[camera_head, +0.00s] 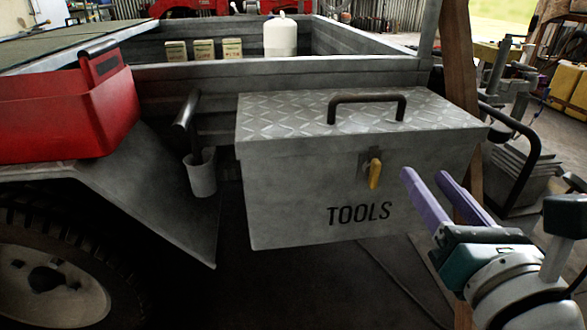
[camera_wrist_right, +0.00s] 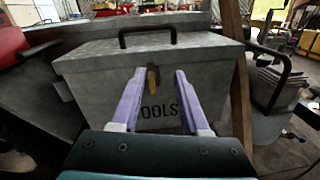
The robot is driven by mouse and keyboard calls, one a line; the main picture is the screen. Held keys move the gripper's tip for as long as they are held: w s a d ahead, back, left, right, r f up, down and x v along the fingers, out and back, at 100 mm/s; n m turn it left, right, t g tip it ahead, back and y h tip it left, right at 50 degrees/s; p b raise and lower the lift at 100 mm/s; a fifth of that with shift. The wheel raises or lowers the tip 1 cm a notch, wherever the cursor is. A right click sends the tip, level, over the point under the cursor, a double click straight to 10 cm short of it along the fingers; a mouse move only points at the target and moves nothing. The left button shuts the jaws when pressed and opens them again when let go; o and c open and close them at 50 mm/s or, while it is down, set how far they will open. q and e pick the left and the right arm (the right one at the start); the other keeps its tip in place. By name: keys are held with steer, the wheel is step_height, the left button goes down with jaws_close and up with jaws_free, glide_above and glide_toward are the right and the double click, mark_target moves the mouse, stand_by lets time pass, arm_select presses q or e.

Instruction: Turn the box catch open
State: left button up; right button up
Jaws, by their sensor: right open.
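A grey metal tool box (camera_head: 290,190) marked TOOLS has a diamond-plate lid and a dark handle (camera_head: 367,99); its lid is shut. The catch, with a yellow lever (camera_head: 375,173), sits on the upper front face below the lid. The lever hangs down, tilted slightly. My right gripper (camera_head: 427,185) is open, its two purple fingers pointing at the front face, to the right of the lever and apart from it. In the right wrist view the lever (camera_wrist_right: 152,79) shows between the fingertips (camera_wrist_right: 158,78), beyond them. My left gripper is not in view.
A red box (camera_head: 70,110) sits on the fender at the left, above a wheel (camera_head: 50,280). A cup-like holder (camera_head: 201,173) hangs left of the tool box. A wooden post (camera_head: 461,60) and a dark bent bar (camera_head: 520,125) stand at the right.

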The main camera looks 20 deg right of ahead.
mark_target(378, 171)
step_height(378, 171, down, 5)
steer(key=a+n+y+b, duration=0.1)
steer(key=n+b, duration=0.2)
steer(key=shift+y, duration=0.3)
steer(key=x, duration=1)
steer(key=shift+w+r+b, duration=0.1)
steer(key=shift+w+b, duration=0.3)
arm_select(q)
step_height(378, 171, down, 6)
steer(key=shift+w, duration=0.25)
arm_select(e)
steer(key=shift+c, duration=1.4)
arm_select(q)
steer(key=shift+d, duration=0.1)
arm_select(e)
jaws_close()
